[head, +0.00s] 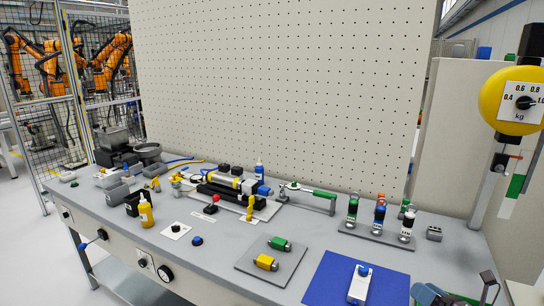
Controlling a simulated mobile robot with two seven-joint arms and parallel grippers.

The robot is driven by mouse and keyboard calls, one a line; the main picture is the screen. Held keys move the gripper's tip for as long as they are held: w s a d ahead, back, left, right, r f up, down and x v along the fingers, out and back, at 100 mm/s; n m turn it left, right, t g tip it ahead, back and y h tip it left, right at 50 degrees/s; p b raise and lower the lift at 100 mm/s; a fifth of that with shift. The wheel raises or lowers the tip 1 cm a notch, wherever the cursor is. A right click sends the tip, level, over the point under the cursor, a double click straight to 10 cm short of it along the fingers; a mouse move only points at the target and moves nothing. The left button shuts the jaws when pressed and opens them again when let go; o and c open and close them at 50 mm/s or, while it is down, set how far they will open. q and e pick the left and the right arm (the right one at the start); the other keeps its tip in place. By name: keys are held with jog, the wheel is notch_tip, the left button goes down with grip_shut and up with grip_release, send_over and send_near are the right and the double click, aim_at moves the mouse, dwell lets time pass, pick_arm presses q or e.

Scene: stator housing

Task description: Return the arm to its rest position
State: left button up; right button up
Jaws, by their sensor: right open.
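My right gripper (458,296) shows at the bottom right corner, cut off by the lower edge of the head view. It is open and nothing shows between its fingers. It is over the right front part of the grey workbench (215,247), to the right of the blue mat (325,289). A white and blue device (359,284) lies on that mat, apart from the gripper. Most of my right arm is out of view. My left gripper and left arm are not in view.
A grey plate (251,264) holds a green (279,243) and a yellow part (266,262). A rack (372,240) with several small bottles stands behind the mat. A yellow dial scale (498,100) rises at right. A pegboard (280,90) closes off the back.

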jog(key=s+a+f+m+g+h, duration=0.1)
jog(key=s+a+f+m+h, duration=0.1)
jog(key=s+f+m, duration=0.4)
jog(key=s+a+f+m+g+h, duration=0.1)
jog(key=s+a+f+m+h, duration=0.2)
jog(key=m, duration=1.3)
jog(key=s+a+f+m+g+h, duration=0.2)
jog(key=s+a+f+m, duration=0.3)
jog(key=s+f+m, duration=0.4)
jog(key=s+m+h, duration=0.1)
jog(key=m, duration=0.1)
jog(key=shift+a+m, duration=0.3)
jog(key=shift+m, duration=0.1)
